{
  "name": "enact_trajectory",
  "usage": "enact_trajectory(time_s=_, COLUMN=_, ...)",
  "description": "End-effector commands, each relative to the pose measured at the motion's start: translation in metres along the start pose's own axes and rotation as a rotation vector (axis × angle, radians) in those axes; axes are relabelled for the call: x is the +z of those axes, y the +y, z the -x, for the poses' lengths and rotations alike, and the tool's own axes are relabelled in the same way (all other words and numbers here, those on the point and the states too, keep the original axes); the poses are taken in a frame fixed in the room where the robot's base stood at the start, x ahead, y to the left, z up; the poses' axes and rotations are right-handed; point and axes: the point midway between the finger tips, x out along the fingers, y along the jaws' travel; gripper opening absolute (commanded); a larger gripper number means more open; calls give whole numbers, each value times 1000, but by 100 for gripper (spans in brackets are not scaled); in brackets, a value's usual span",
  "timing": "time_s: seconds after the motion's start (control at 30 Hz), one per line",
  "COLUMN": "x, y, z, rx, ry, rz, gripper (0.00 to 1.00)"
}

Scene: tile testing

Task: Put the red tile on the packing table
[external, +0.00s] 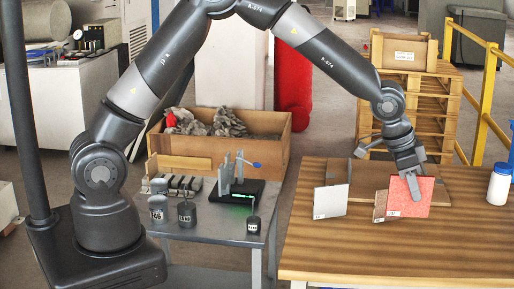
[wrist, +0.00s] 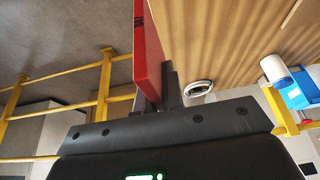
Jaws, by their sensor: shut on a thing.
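The red tile (external: 422,198) is upright at the wooden table (external: 390,255), which I take to be the packing table. My gripper (external: 413,190) points down and is shut on the tile's upper part. In the wrist view the red tile (wrist: 148,45) is seen nearly edge-on between my gripper's fingers (wrist: 163,88). I cannot tell whether its lower edge touches the table or hangs just above it.
A pale tile (external: 330,201) and a small brown tile (external: 379,206) stand left of the red one. A brown board (external: 445,192) is behind it. A white bottle (external: 498,184) stands at right. The table's front is clear. A grey table (external: 210,228) holds weights and a test device.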

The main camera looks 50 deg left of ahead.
Motion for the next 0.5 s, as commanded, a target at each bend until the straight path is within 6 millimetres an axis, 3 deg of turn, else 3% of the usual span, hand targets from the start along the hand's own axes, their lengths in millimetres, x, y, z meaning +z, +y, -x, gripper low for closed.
enact_trajectory(time_s=0.1, x=-4, y=22, z=0, rx=14, ry=3, rz=-35, gripper=0)
enact_trajectory(time_s=0.3, x=10, y=18, z=-33, rx=12, ry=0, rz=-29, gripper=0)
enact_trajectory(time_s=0.5, x=16, y=10, z=-51, rx=11, ry=2, rz=-26, gripper=0)
